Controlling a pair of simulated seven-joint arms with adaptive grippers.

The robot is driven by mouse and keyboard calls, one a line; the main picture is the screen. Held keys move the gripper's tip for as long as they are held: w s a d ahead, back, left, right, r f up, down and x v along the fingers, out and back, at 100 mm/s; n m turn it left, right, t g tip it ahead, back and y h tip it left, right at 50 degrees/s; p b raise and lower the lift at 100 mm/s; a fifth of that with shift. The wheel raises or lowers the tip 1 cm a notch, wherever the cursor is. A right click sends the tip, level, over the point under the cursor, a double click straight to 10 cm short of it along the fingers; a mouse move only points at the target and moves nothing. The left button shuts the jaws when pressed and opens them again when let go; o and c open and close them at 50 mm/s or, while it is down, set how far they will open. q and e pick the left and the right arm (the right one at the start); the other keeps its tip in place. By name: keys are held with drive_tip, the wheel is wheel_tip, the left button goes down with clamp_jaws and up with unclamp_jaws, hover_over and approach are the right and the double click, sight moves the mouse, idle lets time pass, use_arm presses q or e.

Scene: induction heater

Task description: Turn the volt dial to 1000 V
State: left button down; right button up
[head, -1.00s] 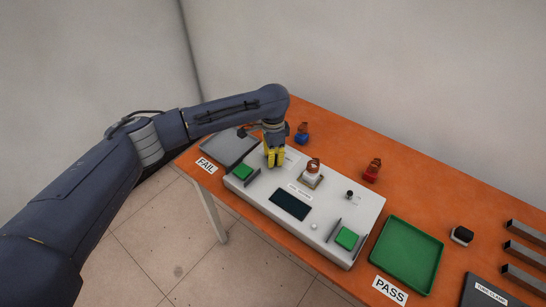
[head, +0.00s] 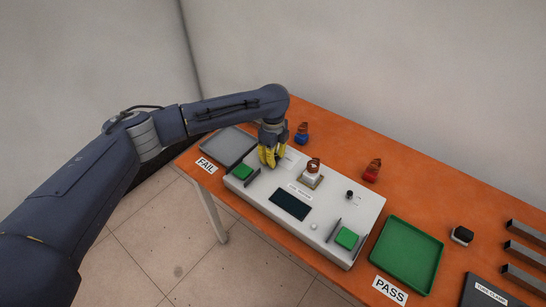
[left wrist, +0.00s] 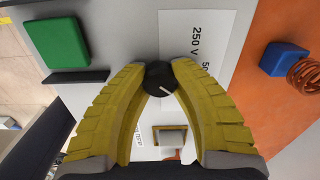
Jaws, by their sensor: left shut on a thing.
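The volt dial (left wrist: 160,78) is a small black round knob with a white pointer line. In the left wrist view it sits between the yellow fingertips of my left gripper (left wrist: 163,72), which is shut on it. Its pointer slants toward the picture's lower right. A white label (left wrist: 195,45) beside it reads 250 V, with another number partly hidden by a finger; no 1000 V mark is readable. In the head view my left gripper (head: 271,164) is at the left part of the white heater box (head: 265,197) and hides the dial. My right gripper is not in view.
The heater box carries a brown coil on a white base (head: 312,170), a second black knob (head: 349,195), a dark screen (head: 290,204) and green pads. Blue (head: 301,138) and red (head: 371,175) pieces stand behind. A grey FAIL tray (head: 240,136) and green PASS tray (head: 437,250) flank it.

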use_arm(q)
drive_tip(key=shift+m, duration=0.6)
drive_tip(key=c, duration=0.9)
unclamp_jaws()
wheel_tip(320, 180, up, 12)
drive_tip(key=shift+r, duration=0.1)
idle(0.3)
